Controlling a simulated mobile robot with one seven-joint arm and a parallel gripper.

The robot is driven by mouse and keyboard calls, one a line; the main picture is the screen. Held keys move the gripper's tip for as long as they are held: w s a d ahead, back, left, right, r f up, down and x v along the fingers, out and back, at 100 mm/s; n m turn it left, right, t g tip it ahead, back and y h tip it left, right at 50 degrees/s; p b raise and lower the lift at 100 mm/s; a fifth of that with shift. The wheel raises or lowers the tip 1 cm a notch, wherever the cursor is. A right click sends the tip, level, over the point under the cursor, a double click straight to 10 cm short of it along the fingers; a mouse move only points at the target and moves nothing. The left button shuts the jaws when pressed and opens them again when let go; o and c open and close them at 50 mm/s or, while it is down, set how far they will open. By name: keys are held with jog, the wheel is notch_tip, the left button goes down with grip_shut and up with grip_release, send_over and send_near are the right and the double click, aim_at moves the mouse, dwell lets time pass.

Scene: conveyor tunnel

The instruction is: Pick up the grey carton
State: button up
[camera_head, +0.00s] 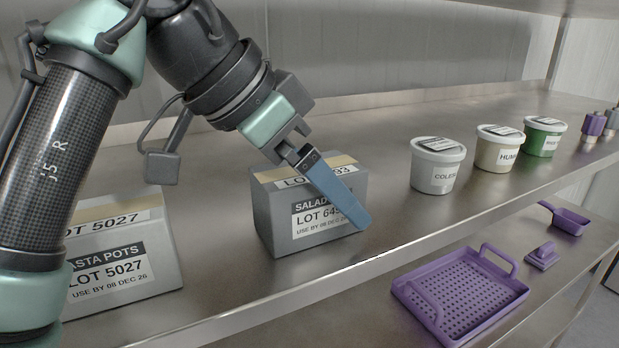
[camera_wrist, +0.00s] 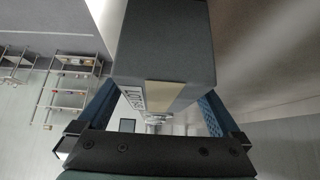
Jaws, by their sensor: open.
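The grey carton (camera_head: 275,222) stands upright on the steel shelf, with a tan tape strip on top and a white-and-black label reading SALAD and LOT on its front. My gripper (camera_head: 335,190) is at the carton's right part, with one blue finger slanting down across its front face. The other finger is hidden in the head view. In the wrist view the carton (camera_wrist: 165,45) fills the upper middle, and my gripper's (camera_wrist: 160,95) two blue fingers are apart, one on each side of it. I cannot tell whether either finger touches it.
A paler carton (camera_head: 150,255) labelled PASTA POTS stands to the left, partly behind my arm. Several lidded tubs, the nearest a white tub (camera_head: 437,170), stand to the right. A purple basket (camera_head: 405,290) lies on the lower shelf. The shelf (camera_head: 385,255) between carton and front edge is clear.

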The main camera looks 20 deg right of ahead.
jog(key=shift+f, duration=0.1)
jog(key=c, duration=1.5)
jog(key=shift+r, duration=0.2)
jog(key=shift+r+b, duration=0.55)
jog(key=shift+b, duration=0.2)
jog(key=s+b, duration=0.2)
jog(key=s, duration=0.4)
jog(key=s+b, duration=0.3)
jog(key=s, duration=0.3)
jog(key=s+b, duration=0.2)
jog(key=s, duration=0.4)
jog(key=shift+d+b, duration=0.35)
jog(key=o, duration=1)
grip_shut()
